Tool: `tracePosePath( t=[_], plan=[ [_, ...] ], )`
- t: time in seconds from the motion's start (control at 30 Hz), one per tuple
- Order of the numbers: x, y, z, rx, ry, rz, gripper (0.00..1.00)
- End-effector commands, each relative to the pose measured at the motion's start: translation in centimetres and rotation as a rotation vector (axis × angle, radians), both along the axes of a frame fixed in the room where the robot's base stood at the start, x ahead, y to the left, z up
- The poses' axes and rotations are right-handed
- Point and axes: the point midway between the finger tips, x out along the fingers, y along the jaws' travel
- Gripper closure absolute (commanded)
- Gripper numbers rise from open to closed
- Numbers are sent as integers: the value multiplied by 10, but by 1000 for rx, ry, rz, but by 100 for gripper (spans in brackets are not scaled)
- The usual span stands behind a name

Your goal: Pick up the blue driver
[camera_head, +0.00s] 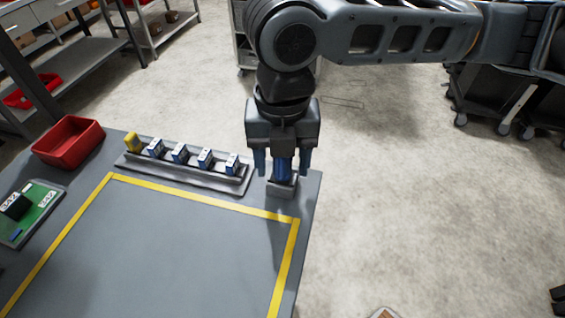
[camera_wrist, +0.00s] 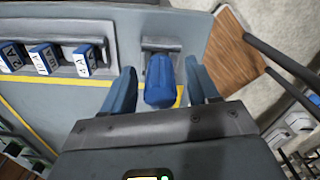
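The blue driver (camera_wrist: 159,82) stands in a small grey holder (camera_wrist: 162,44) at the table's corner. In the head view the driver (camera_head: 282,169) shows below my gripper's palm, above the grey holder (camera_head: 281,189). My gripper (camera_head: 283,164) points down over it, with one blue finger on each side. In the wrist view my gripper (camera_wrist: 160,84) is open, and a gap shows between the driver and each finger. The driver's lower end is hidden in the holder.
A grey rack (camera_head: 190,174) with several blue-and-white dispensers and a yellow one (camera_head: 133,143) stands left of the holder. A red bin (camera_head: 68,142) and a green board (camera_head: 28,212) lie farther left. The yellow-taped table area (camera_head: 150,250) is clear.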

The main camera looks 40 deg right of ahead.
Motion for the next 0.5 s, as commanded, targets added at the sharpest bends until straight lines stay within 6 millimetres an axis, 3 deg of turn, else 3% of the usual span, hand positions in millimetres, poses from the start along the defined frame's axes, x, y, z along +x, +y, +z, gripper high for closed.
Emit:
tracePosePath(
  t=[0.07,0.5],
  plan=[
    [0,0,0,0,0,0,48],
    [0,0,0,0,0,0,91]
  ],
)
